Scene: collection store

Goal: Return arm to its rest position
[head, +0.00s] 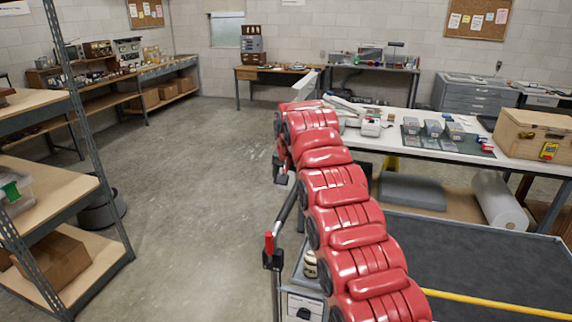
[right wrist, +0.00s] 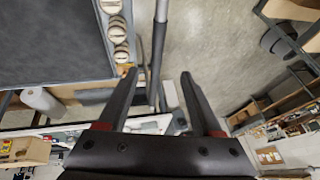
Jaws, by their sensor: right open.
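My right arm (head: 345,215), with red ribbed covers, stretches from the lower right of the head view up toward the middle of the room. Its gripper is mostly hidden behind the arm there. In the right wrist view my right gripper (right wrist: 158,73) shows two dark fingers spread apart with nothing held between them. A grey pole shows beyond the gap; I cannot tell how far it is from the fingers. My left gripper is in neither view.
A cart with a dark mat (head: 480,255) and yellow edge strip stands at the lower right. White round objects (right wrist: 116,32) lie along its side. A white-topped table (head: 400,143) holds devices and a wooden case (head: 535,135). Shelving (head: 50,205) stands left. Open floor (head: 195,190) lies between.

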